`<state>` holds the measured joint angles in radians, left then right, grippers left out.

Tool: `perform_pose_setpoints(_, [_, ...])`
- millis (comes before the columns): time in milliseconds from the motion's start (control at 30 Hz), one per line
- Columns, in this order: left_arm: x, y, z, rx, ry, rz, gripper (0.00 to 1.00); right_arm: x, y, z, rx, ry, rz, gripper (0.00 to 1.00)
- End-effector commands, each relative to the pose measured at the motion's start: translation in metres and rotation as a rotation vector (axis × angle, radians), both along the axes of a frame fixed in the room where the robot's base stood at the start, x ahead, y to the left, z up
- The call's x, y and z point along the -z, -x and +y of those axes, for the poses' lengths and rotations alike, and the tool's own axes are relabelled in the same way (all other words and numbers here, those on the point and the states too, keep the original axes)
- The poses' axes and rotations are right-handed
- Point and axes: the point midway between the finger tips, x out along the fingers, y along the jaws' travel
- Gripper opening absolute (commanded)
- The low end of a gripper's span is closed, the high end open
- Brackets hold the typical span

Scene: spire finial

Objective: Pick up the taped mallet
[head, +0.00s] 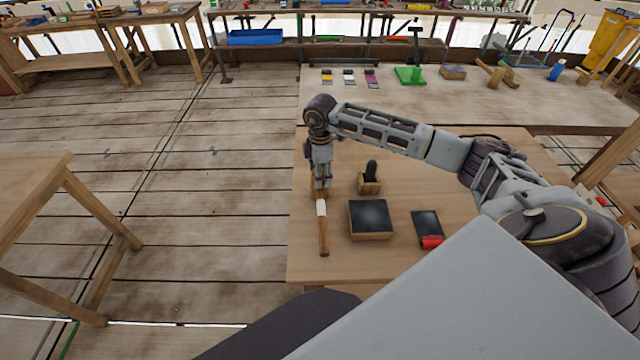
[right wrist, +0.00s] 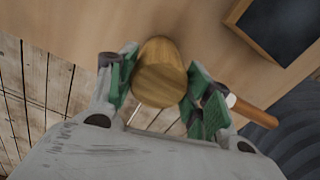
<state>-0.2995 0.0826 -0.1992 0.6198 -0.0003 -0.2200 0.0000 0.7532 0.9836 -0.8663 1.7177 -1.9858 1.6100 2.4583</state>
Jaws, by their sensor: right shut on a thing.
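The taped mallet lies on the near table (head: 300,262), its brown handle (head: 324,238) pointing toward me, with a white tape band (head: 321,209) near the head. My right gripper (head: 322,186) is over its far end, pointing down. In the right wrist view the round wooden mallet head (right wrist: 160,72) sits between the green finger pads of my right gripper (right wrist: 162,95), which is shut on it. The taped handle (right wrist: 252,112) runs out to the right, partly behind a finger. I cannot tell whether the mallet touches the table. My left gripper is not in view.
Right of the mallet stand a wooden block with a dark upright handle (head: 370,178), a dark-topped block (head: 370,219) and a dark plate (head: 427,224) with a red roller (head: 432,242). A back table (head: 460,105) holds several tools.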

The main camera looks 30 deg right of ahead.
Motion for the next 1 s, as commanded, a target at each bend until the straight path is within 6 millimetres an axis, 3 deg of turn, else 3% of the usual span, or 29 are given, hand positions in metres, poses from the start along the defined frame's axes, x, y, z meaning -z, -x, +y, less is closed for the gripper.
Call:
perform_pose_setpoints(367, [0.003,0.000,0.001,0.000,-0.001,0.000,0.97,-0.020,-0.001,0.000,0.000,-0.001,-0.003,0.22])
perform_pose_setpoints(800, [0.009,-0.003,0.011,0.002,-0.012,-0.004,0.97,-0.080,-0.001,0.000,0.000,-0.001,-0.004,0.22])
perform_pose_setpoints(1000, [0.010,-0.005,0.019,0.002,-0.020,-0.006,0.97,-0.097,0.000,0.000,0.000,0.000,-0.002,0.22])
